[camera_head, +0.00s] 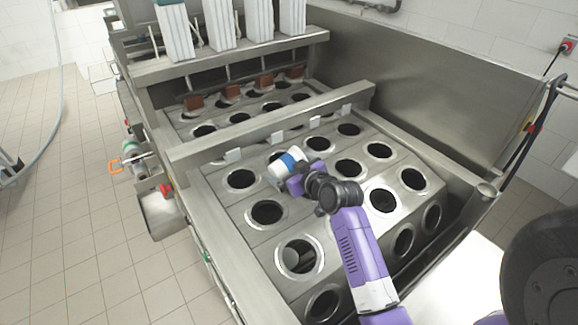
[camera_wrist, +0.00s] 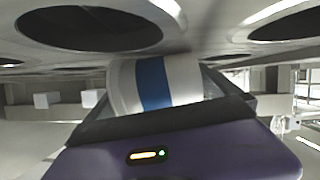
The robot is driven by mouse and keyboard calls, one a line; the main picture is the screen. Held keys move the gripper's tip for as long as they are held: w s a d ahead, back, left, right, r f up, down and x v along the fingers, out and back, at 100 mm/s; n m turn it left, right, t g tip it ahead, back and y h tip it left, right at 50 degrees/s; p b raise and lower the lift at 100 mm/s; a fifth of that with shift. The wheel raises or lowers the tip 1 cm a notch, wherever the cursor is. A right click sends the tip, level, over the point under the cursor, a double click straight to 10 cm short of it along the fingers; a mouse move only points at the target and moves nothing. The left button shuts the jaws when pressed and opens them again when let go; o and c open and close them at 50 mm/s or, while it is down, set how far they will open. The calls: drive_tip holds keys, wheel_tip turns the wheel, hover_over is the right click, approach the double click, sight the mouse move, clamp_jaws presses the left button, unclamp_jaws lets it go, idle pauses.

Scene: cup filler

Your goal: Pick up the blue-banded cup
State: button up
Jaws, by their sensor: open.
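The blue-banded cup (camera_head: 279,171) is white with one broad blue band and is tilted over the metal deck, between the round openings. In the wrist view the cup (camera_wrist: 125,88) fills the middle, close in front of my gripper's purple body, with dark finger parts at both sides. My gripper (camera_head: 296,180) is open and right at the cup, on its right side in the head view. The cup's lower part is hidden behind the gripper in the wrist view. Whether the fingers touch it, I cannot tell.
A raised crossbar (camera_head: 262,127) runs behind the cup. Tall white stacks (camera_head: 259,20) stand on the back shelf. A metal side wall (camera_head: 430,85) bounds the right.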

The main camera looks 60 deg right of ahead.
drive_tip(key=c, duration=1.1)
drive_tip(key=shift+r, duration=0.1)
